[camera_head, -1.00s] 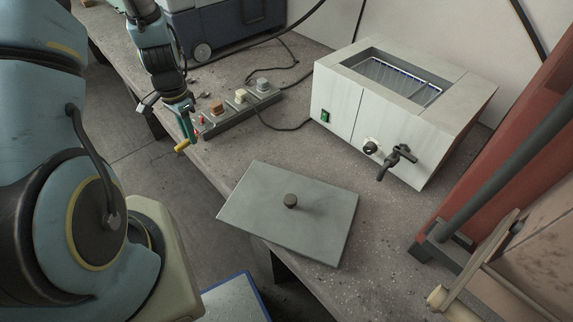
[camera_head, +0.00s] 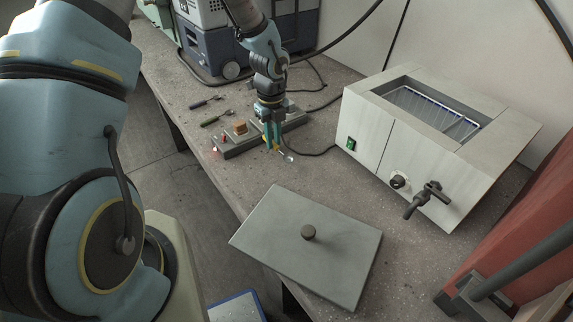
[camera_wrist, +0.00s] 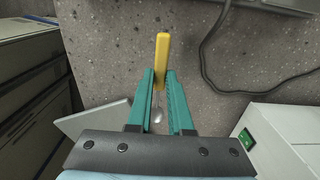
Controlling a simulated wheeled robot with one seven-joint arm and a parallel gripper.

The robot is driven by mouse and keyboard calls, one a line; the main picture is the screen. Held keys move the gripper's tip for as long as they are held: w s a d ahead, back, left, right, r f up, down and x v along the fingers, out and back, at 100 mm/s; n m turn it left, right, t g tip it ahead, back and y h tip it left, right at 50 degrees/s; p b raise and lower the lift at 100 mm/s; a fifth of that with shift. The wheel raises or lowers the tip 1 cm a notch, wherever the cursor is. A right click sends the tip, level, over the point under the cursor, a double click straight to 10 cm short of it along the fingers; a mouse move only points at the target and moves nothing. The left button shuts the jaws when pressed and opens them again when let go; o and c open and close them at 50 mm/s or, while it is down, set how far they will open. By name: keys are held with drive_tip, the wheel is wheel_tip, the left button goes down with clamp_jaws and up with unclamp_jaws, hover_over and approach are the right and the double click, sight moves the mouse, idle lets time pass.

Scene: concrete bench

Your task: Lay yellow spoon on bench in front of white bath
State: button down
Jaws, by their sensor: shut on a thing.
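My gripper (camera_head: 271,138) is shut on the yellow spoon (camera_head: 288,153), above the bench in front of the power strip. In the wrist view the spoon's yellow handle (camera_wrist: 162,58) sticks out beyond the teal fingers (camera_wrist: 159,92), and its metal bowl shows between them nearer the wrist. The white bath (camera_head: 380,120) stands to the right of my gripper on the concrete bench (camera_head: 225,165), with a green switch and a tap on its front. How far the spoon is above the bench I cannot tell.
A grey lid (camera_head: 290,262) with a knob lies on the bench at the front edge. A power strip (camera_head: 232,148) with blocks on it lies behind my gripper, and a cable runs to the bath. Two small tools (camera_head: 212,120) lie further left. A red post (camera_head: 515,235) stands at the right.

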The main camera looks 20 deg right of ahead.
sight(274, 162)
drive_tip(key=shift+f+p, duration=0.45)
drive_tip(key=shift+f, duration=2.4)
drive_tip(key=shift+f, duration=0.15)
drive_tip(key=c, duration=0.8)
unclamp_jaws()
drive_tip(key=shift+c, duration=0.2)
